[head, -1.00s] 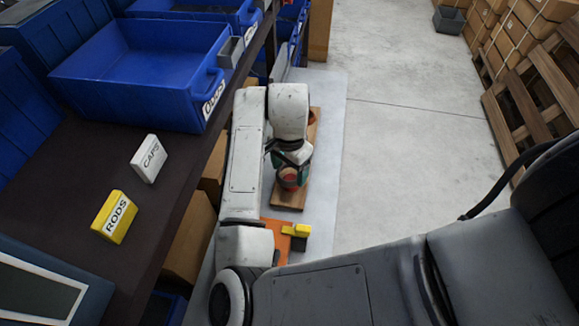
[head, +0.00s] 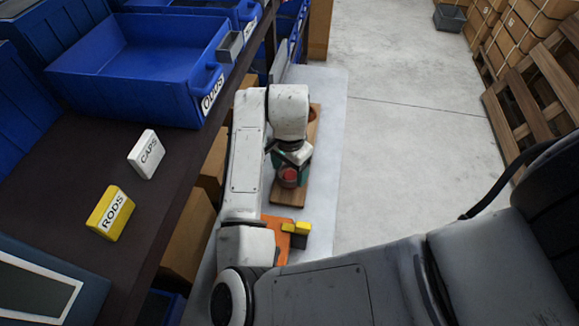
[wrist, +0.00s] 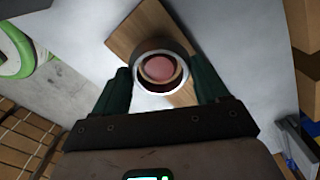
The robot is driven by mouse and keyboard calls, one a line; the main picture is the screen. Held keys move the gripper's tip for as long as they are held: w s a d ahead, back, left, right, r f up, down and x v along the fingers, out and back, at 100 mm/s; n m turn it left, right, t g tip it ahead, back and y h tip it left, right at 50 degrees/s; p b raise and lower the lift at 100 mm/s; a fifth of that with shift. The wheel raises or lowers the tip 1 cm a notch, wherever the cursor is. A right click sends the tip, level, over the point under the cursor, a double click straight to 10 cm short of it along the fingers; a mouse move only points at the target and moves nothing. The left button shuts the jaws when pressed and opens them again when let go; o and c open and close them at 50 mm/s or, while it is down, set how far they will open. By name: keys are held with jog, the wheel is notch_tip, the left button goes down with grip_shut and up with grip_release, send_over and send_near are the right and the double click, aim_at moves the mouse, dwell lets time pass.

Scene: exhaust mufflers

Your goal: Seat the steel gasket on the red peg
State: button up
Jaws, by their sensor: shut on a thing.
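My gripper (wrist: 160,74) has its dark green fingers shut on the steel gasket (wrist: 146,88), a ring with a bright silver rim and dark outer side. The red peg (wrist: 158,68) shows as a pinkish round top inside the ring's opening. I cannot tell whether the ring is around the peg or still above it. In the head view my gripper (head: 289,166) points down over the wooden board (head: 287,196). There the red peg top (head: 289,174) shows within the dark ring, and the lower part of the peg is hidden.
An orange piece with yellow blocks (head: 297,228) lies in front of the board. A dark shelf (head: 150,200) with a blue bin (head: 140,75) and RODS and CAPS boxes runs along the left. Open concrete floor lies to the right.

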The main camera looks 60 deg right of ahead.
aim_at(290, 175)
jog(key=shift+f+b, duration=1.1)
jog(key=shift+f, duration=0.55)
jog(key=o, duration=1.1)
jog(key=shift+c, duration=0.2)
jog(key=shift+r, duration=0.1)
notch_tip(290, 175, up, 11)
jog(key=shift+p, duration=0.3)
